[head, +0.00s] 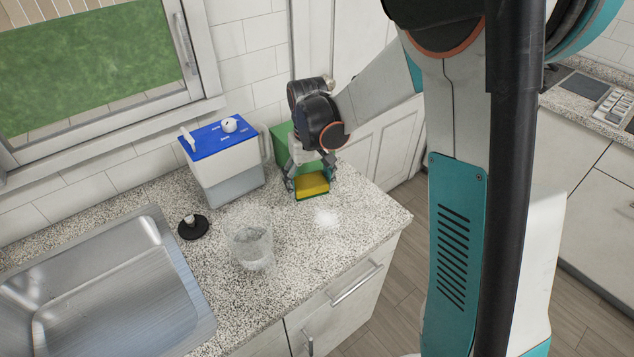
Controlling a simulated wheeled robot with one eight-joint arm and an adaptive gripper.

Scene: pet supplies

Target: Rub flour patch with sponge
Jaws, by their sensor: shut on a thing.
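The sponge (312,184), yellow with a green edge, is between the fingers of my gripper (309,186) over the counter. My gripper is shut on it; whether the sponge touches the counter cannot be told. The flour patch (327,217) is a small white smear on the speckled counter. It lies just in front of the sponge and slightly to its right, apart from it in the picture.
A clear glass (249,240) stands left of the flour. A blue-lidded container (223,162) and a green box (281,145) stand behind. A black stopper (193,227) is near the sink (105,285). The counter's edge (385,238) is at right.

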